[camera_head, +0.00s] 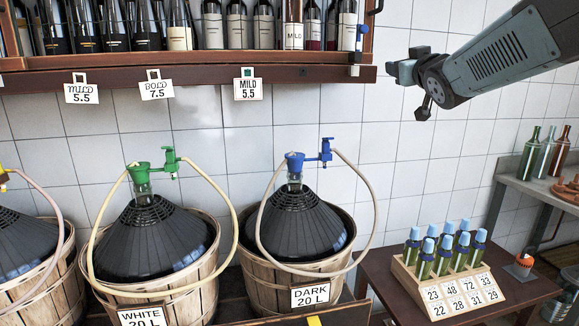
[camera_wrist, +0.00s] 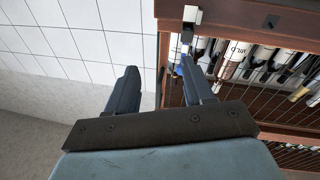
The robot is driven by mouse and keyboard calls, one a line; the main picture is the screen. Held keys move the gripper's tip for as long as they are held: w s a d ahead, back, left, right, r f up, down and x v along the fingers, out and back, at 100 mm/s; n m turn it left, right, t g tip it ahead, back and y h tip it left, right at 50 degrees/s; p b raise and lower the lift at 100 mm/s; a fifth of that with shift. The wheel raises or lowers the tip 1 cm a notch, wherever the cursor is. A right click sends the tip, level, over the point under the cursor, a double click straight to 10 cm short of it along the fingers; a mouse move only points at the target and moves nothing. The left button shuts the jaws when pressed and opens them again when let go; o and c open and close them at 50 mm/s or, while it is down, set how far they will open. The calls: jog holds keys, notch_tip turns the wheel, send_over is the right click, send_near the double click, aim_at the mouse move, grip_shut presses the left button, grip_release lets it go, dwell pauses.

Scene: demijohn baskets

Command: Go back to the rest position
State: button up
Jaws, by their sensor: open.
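My gripper (camera_wrist: 157,92) shows in the wrist view with its two dark fingers spread apart and nothing between them. White wall tiles and the edge of the wooden bottle shelf lie beyond the fingers. In the head view my gripper (camera_head: 407,72) is at the upper right, at the end of my raised arm, just right of the shelf's end. It is held in the air, above and apart from the baskets and the small table.
Wooden shelf (camera_head: 200,75) with wine bottles and price tags runs along the upper left. Below stand a basket demijohn with a blue tap (camera_head: 295,230) and one with a green tap (camera_head: 150,245). A vial rack (camera_head: 440,292) sits on a brown table (camera_head: 390,285); a grey counter (camera_head: 510,172) is right.

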jog(key=s+a+f+m+g, duration=0.1)
jog(key=s+f+g, duration=0.5)
jog(key=s+f, duration=0.6)
jog(key=s+a+f+m+g, duration=0.2)
jog(key=s+f+g, duration=0.5)
jog(key=s+f, duration=0.6)
jog(key=s+a, duration=0.1)
jog(key=s, duration=0.2)
jog(key=shift+s+a+f+g+h, duration=0.15)
jog(key=shift+a+f+g+h, duration=0.05)
jog(key=shift+f+g+h, duration=0.1)
dwell(0.3)
